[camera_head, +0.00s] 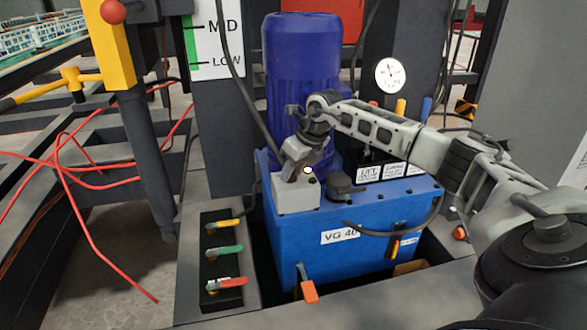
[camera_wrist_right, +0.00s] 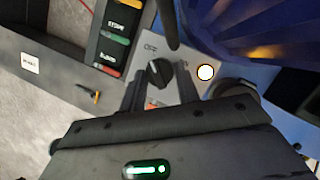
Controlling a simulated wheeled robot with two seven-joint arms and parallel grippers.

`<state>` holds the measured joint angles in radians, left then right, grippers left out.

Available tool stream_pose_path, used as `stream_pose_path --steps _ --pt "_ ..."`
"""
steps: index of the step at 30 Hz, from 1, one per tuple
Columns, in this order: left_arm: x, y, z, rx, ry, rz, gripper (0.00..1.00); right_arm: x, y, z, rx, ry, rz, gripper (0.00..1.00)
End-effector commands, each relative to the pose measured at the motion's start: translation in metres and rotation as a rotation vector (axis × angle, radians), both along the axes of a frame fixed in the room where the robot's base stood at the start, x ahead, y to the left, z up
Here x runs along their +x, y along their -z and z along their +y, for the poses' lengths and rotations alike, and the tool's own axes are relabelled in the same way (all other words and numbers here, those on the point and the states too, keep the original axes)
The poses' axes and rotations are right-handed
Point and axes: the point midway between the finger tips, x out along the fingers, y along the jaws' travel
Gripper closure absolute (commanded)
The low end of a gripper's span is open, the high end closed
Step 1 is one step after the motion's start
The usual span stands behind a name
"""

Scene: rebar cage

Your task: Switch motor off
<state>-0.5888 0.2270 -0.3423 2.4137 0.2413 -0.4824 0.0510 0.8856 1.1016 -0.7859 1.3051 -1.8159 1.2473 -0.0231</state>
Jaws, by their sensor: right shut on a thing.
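The motor (camera_head: 303,75) is a dark blue ribbed cylinder standing upright on a blue tank (camera_head: 330,245). A small grey switch box (camera_head: 297,199) sits at the tank's front left corner. In the right wrist view its top carries a black rotary knob (camera_wrist_right: 160,72), with lettering beside it that looks like "OFF". A white lamp (camera_wrist_right: 206,72) on the box looks lit; it also shows in the head view (camera_head: 307,170). My right gripper (camera_head: 292,174) reaches down to the box and is shut on the knob, with one finger on each side. My left gripper is out of view.
A panel (camera_head: 222,258) with yellow, green and red levers stands left of the tank. A round gauge (camera_head: 391,75) and several levers are behind my right arm. A black cap (camera_head: 340,184) sits right of the box. Red hoses hang at left.

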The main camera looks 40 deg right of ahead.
Motion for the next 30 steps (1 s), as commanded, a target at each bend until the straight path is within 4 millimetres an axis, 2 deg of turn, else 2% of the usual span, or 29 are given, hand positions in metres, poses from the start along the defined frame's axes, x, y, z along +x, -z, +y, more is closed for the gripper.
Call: stream_pose_path --steps 10,14,20,30 --pt "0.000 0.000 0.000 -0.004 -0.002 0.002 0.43 0.000 -0.001 0.000 0.000 -0.001 0.000 0.60" --pt "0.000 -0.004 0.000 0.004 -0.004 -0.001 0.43 -0.003 -0.011 -0.001 0.000 -0.001 -0.001 0.60" --pt "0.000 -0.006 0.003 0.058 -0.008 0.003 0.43 -0.018 -0.049 -0.006 -0.002 0.001 -0.002 0.60" --pt "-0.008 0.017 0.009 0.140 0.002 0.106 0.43 -0.048 -0.121 -0.013 -0.002 0.001 -0.002 0.60"
